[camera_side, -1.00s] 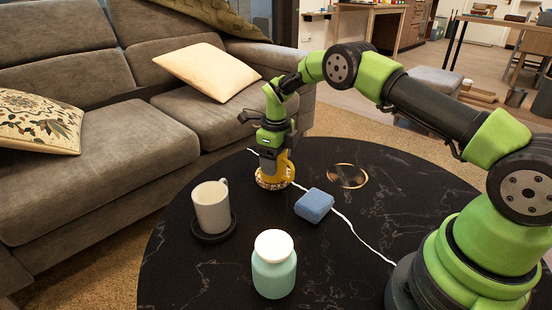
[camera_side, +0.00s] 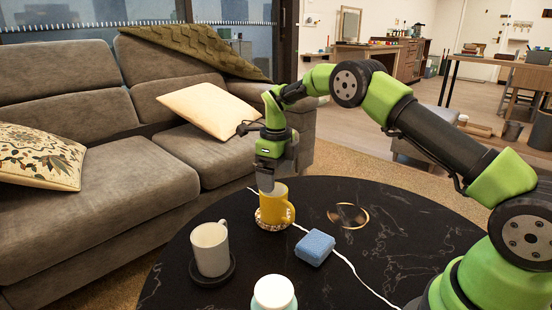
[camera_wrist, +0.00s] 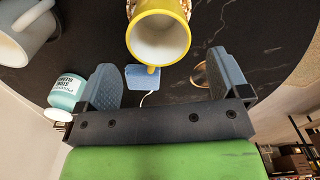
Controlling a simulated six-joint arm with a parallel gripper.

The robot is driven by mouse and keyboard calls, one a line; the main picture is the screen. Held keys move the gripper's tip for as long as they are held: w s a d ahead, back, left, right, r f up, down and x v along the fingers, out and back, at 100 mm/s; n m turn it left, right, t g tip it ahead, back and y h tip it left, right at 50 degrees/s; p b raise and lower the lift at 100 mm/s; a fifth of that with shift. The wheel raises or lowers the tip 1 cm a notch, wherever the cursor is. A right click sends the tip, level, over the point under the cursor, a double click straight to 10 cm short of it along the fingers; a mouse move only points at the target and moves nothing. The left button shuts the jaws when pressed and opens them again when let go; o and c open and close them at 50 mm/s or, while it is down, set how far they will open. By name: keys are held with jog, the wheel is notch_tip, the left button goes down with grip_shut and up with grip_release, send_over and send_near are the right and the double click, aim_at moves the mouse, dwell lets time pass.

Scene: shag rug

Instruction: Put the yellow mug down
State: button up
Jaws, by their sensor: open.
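The yellow mug (camera_side: 275,206) stands upright on a round beaded coaster (camera_side: 262,222) on the black table, its handle to the right. In the wrist view the mug (camera_wrist: 186,22) shows its empty white inside. My gripper (camera_side: 266,187) is above the mug, near its rim, in the side view. In the wrist view its two fingers (camera_wrist: 168,78) are wide apart with nothing between them, and the mug lies beyond the fingertips.
A white mug (camera_side: 210,247) stands on a dark coaster (camera_side: 212,277) to the left. A blue block (camera_side: 314,247) lies right of the yellow mug beside a white cable (camera_side: 352,268). A white-lidded teal jar (camera_side: 273,292) is in front. A gold-rimmed disc (camera_side: 348,215) is behind the block.

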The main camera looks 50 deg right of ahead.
jog(key=s+a+r+n+t, duration=0.25)
jog(key=s+r+n, duration=0.35)
jog(key=r, duration=0.4)
jog(key=s+a+r+n+t, duration=0.1)
jog(key=s+a+r+n, duration=0.2)
jog(key=s+r+n, duration=0.55)
jog(key=s+a+n+t+y, duration=0.1)
jog(key=s+a+n+t, duration=0.1)
jog(key=s+n, duration=0.5)
jog(key=s+a+r+n+t+y, duration=0.1)
jog(key=s+n, duration=0.6)
jog(key=shift+a+t, duration=0.35)
jog(key=shift+a, duration=0.05)
